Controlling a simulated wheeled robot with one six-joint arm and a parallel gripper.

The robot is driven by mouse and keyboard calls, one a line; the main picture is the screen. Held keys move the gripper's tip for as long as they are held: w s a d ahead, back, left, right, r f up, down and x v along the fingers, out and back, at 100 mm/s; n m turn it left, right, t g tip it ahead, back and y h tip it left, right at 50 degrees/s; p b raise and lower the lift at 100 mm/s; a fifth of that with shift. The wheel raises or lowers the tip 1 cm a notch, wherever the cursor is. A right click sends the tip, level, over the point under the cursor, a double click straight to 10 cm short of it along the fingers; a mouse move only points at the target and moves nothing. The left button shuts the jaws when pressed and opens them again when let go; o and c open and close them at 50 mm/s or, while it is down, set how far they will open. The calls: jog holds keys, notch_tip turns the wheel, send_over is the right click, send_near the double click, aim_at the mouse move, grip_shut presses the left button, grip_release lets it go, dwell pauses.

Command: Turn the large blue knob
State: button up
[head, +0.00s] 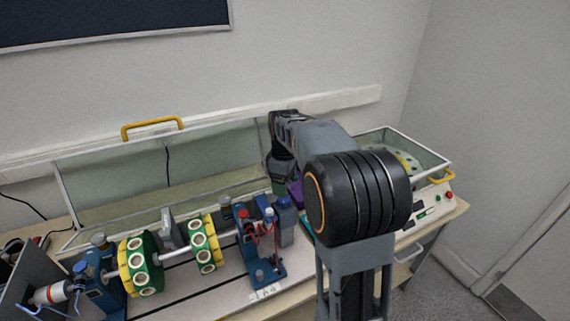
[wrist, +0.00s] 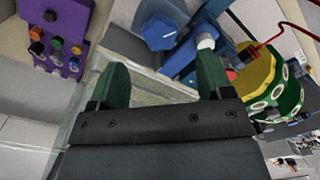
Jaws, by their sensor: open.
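The large blue knob (wrist: 160,31) shows in the wrist view at top centre, with a lobed rim and a flat face. It sits on blue machine parts. My gripper (wrist: 163,68) is open, its two green fingers apart on either side below the knob in the picture. The knob appears beyond the fingertips, and nothing is between the fingers. A white-tipped part (wrist: 205,43) shows by the right fingertip. In the head view my arm hides much of the area around the gripper, and I cannot clearly tell the knob there.
A purple control box (wrist: 55,35) with coloured knobs is at upper left in the wrist view. Green and yellow discs (head: 140,264) sit on a shaft to the left in the head view. A clear cover with a yellow handle (head: 152,127) stands behind the machine.

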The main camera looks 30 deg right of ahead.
notch_tip(320, 180, up, 7)
jog(key=shift+r, duration=0.2)
dwell(1.1)
jog(key=s+a+f+m+t, duration=0.2)
jog(key=s+a+f+m, duration=0.1)
jog(key=s, duration=0.6)
jog(key=s+a+f+m+t, duration=0.2)
jog(key=s+a+f+m, duration=0.2)
jog(key=s+a+m, duration=0.2)
jog(key=s, duration=0.2)
jog(key=shift+s+a+f, duration=0.2)
jog(key=shift+s+f, duration=0.1)
jog(key=shift+s, duration=0.05)
jog(key=shift+c, duration=0.5)
